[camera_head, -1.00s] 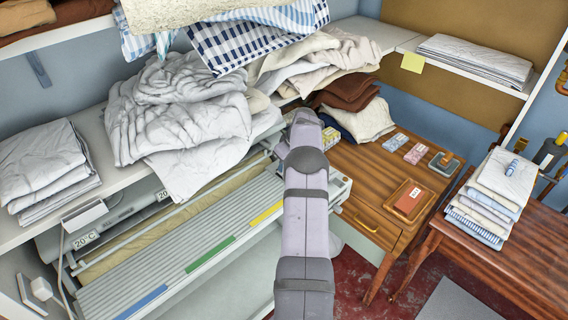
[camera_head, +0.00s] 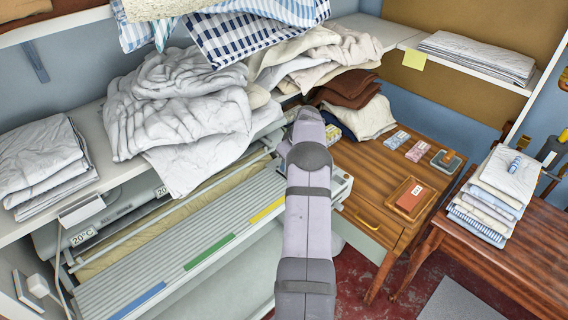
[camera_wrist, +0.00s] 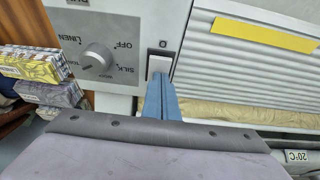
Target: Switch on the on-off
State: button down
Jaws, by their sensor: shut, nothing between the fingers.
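The on-off switch (camera_wrist: 159,65) is a white rocker in a dark surround on the ironer's grey end panel, with a "0" mark by one end. It shows in the wrist view, upper middle. My gripper (camera_wrist: 160,84) has blue fingers, shut together and empty. The fingertips overlap the near end of the rocker in the picture; I cannot tell whether they touch it. The rotary ironer (camera_head: 190,255) lies below the shelf in the head view, where my arm hides the switch and gripper.
A temperature dial (camera_wrist: 97,60) marked OFF, SILK and LINEN sits left of the switch. The ironer's slatted surface with a yellow strip (camera_wrist: 262,35) is to the right. A wooden table (camera_head: 352,178) stands beside the ironer.

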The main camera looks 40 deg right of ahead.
jog(key=shift+s+r, duration=0.1)
jog(key=shift+s, duration=0.1)
dwell(0.3)
jog(key=p+v, duration=0.1)
jog(key=v, duration=0.1)
jog(key=w+p+v, duration=0.1)
jog(key=v, duration=0.1)
jog(key=shift+s+r, duration=0.1)
jog(key=shift+r, duration=0.35)
jog(key=b+v, duration=0.4)
jog(key=v, duration=0.5)
jog(key=shift+s, duration=0.2)
jog(key=shift+b, duration=0.3)
jog(key=w+b, duration=0.1)
jog(key=b, duration=0.1)
jog(key=shift+r+b, duration=0.15)
jog(key=shift+b, duration=0.15)
jog(key=shift+r, duration=0.1)
jog(key=shift+w, duration=0.1)
